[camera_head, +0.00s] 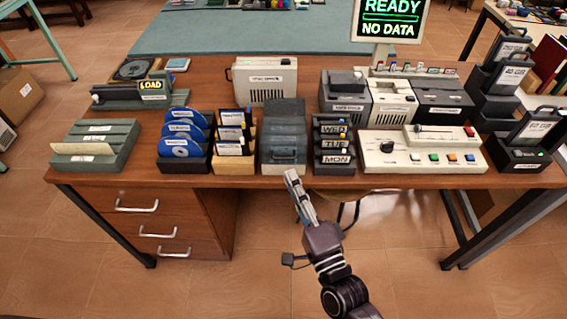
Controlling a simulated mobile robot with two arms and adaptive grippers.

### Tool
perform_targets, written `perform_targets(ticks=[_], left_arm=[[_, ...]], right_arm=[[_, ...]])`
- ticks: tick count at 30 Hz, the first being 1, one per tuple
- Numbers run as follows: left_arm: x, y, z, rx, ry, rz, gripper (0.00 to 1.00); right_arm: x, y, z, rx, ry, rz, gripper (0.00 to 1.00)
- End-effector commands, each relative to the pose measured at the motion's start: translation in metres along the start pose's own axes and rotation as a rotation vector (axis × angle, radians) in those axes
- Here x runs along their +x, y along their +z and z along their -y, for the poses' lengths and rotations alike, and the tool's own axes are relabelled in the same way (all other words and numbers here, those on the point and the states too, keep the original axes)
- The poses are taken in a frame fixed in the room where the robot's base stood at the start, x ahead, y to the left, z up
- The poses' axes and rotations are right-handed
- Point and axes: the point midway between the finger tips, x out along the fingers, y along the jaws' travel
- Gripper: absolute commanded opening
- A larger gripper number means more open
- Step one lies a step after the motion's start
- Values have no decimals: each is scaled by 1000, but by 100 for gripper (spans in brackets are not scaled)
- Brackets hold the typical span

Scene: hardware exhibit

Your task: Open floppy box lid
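A grey, smoky box with a lid (284,118), which looks like the floppy box, stands near the front edge of the desk, just right of the middle row of disks. Its lid appears closed, and a handle-like latch shows low on its front. My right gripper (292,178) is in front of the desk edge, just below and close to the box's front. Its fingers point up toward the box and look close together, seen nearly side-on. I cannot tell whether it touches the box or how far the fingers are apart. My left gripper is out of view.
A wooden tray of floppies (235,166) stands close on the box's left, beside a rack of blue discs (182,148). A beige case (265,80) stands behind.

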Motion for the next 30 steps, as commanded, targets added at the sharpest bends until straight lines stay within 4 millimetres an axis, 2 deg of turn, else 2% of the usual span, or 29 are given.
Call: perform_targets(ticks=[1,6,12,20,24,30], left_arm=[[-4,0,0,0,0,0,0],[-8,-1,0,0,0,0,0],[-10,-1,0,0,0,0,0],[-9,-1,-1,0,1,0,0],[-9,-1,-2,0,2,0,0],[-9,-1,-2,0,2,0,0]], right_arm=[[11,0,3,-1,-3,-1,13],[37,0,2,-2,-1,-1,13],[54,0,0,-3,1,0,13],[56,0,-1,-3,3,0,13],[56,0,-1,-4,2,0,1],[56,0,-1,-4,3,0,0]])
